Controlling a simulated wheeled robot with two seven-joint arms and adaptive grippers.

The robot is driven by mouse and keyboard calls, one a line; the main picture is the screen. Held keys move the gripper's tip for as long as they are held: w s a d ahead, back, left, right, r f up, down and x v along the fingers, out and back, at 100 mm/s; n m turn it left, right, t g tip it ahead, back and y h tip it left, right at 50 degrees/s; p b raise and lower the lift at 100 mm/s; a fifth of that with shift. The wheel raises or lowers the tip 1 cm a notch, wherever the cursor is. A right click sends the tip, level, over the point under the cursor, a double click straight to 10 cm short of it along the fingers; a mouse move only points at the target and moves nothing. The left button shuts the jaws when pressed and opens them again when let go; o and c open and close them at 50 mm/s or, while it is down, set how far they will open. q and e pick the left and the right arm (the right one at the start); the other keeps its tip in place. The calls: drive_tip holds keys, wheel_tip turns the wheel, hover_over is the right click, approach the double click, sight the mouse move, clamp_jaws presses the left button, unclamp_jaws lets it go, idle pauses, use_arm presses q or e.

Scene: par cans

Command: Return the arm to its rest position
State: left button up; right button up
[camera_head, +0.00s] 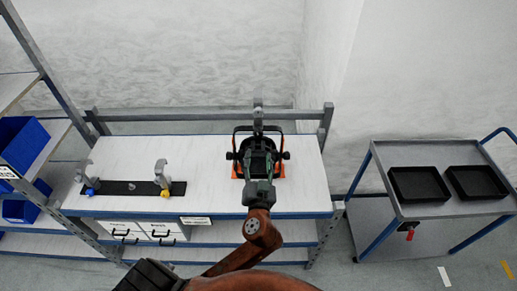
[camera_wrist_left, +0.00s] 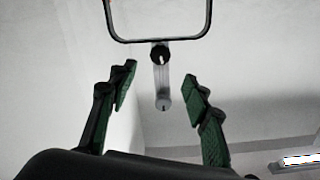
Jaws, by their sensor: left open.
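A par can (camera_head: 286,155) with a dark yoke and side knobs stands on an orange mat (camera_head: 281,174) on the workbench. My arm and gripper cover much of its body. My left gripper (camera_head: 258,158) overlaps it in the head view; its jaws are open. In the left wrist view, the open green-padded fingers (camera_wrist_left: 160,85) have nothing gripped between them. The yoke (camera_wrist_left: 205,22) crosses the top of that view, with a knob and a grey clamp (camera_wrist_left: 162,92) beyond the fingers. I cannot tell whether the fingers touch anything. My right gripper is not in view.
A black strip (camera_head: 125,188) with two grey clamps stands on the bench's left side, above white drawers (camera_head: 125,232). Blue bins (camera_head: 22,142) fill a shelf at far left. A trolley (camera_head: 440,207) with two black trays (camera_head: 418,184) stands right. The bench between strip and mat is clear.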

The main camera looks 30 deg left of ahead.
use_arm(q)
drive_tip(key=shift+s+d, duration=0.3)
drive_tip(key=shift+s, duration=0.25)
